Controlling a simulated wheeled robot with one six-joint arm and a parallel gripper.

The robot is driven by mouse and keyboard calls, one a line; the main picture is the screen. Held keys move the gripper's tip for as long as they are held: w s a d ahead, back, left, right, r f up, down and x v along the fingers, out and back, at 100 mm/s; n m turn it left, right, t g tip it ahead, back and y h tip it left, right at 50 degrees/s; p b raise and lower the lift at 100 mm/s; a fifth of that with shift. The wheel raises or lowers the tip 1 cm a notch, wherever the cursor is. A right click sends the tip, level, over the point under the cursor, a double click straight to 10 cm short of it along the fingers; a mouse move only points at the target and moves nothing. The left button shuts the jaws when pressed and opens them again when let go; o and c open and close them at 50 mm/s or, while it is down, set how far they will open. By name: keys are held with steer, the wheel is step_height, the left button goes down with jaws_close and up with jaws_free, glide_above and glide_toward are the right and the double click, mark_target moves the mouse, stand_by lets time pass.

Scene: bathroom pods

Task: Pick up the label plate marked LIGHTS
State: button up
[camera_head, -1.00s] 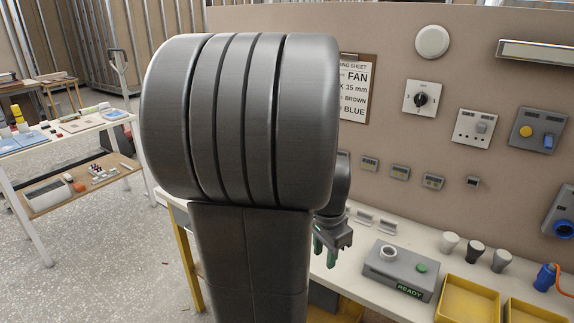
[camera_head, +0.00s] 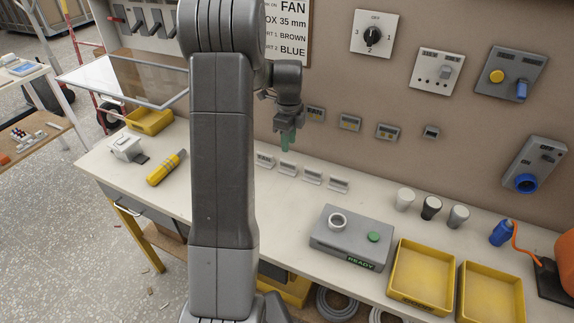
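Several small pale label plates stand in a row on the bench below the wall. The leftmost plate (camera_head: 264,160) reads FAN. The second plate (camera_head: 287,169), third plate (camera_head: 312,176) and rightmost plate (camera_head: 338,184) have lettering too small to read, so I cannot tell which is marked LIGHTS. My gripper (camera_head: 287,142), with green fingers pointing down, hangs above the row, nearest the FAN plate and the second plate. It appears apart from the plates. The fingers overlap from this angle, so their opening is unclear, and I see nothing held.
A grey box marked READY (camera_head: 350,240) stands right of the plates. Yellow trays (camera_head: 422,275) lie farther right. Three small knobs (camera_head: 431,208) stand behind them. A yellow-grey tool (camera_head: 166,167) lies on the left. My arm hides part of the bench.

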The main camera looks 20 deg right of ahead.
mark_target(288, 161)
step_height(288, 161, down, 3)
steer(key=shift+f, duration=0.2)
steer(key=shift+s+a+f+p, duration=0.15)
steer(key=shift+f+p, duration=0.35)
steer(key=shift+f, duration=0.85)
steer(key=shift+s+f+p, duration=0.1)
steer(key=shift+f+p, duration=0.35)
steer(key=shift+f, duration=0.9)
steer(key=shift+c, duration=0.2)
jaws_close()
